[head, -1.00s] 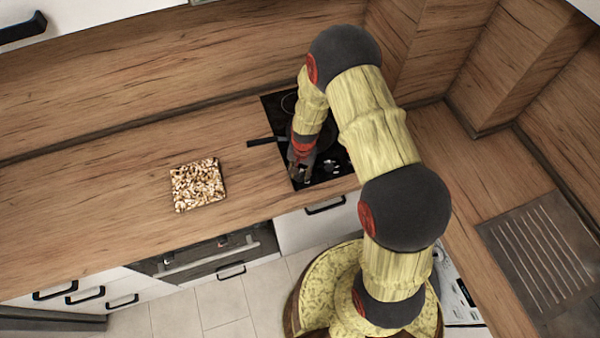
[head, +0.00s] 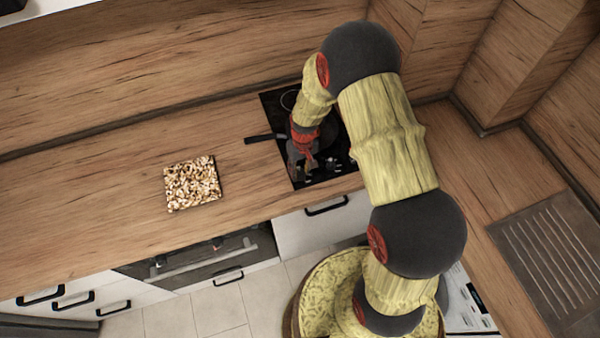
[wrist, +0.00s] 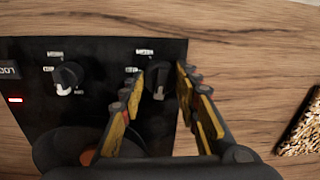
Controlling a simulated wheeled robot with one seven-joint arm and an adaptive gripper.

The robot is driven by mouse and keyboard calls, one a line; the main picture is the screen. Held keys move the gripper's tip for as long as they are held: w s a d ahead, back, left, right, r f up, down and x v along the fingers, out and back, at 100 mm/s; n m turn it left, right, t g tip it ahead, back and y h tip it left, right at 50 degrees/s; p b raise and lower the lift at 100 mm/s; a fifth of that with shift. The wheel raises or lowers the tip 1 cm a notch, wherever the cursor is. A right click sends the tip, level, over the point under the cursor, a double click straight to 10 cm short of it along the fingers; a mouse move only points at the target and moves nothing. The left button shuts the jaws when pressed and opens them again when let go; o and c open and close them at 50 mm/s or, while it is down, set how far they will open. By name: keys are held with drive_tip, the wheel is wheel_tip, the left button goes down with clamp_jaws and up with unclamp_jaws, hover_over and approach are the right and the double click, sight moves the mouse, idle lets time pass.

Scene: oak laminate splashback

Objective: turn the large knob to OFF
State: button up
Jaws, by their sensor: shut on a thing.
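The black hob (head: 279,115) is set into the wooden worktop. In the wrist view its control panel (wrist: 110,75) carries two dark round knobs with small white label plates, too blurred to read. My gripper (wrist: 160,82) has its yellow-padded fingers on either side of the right-hand knob (wrist: 157,77) and is shut on it. The fingers partly hide this knob, so its pointer setting is unclear. The other knob (wrist: 67,75), with a white pointer mark, stands clear to the left. In the head view my gripper (head: 297,172) is at the hob's front left corner.
A dark pan (head: 326,137) sits on the hob, its handle (head: 262,138) reaching left over the worktop; it also shows below my gripper in the wrist view. A square tray of nuts (head: 192,184) lies left of the hob. A ridged drainer (head: 560,245) is at the right.

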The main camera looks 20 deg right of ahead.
sight(302, 171)
drive_tip(key=shift+w+n, duration=0.1)
drive_tip(key=shift+n, duration=0.5)
drive_tip(key=shift+r, duration=0.1)
drive_tip(key=o, duration=1.2)
drive_tip(key=shift+c, duration=0.2)
wheel_tip(302, 171, up, 12)
drive_tip(key=shift+d, duration=0.3)
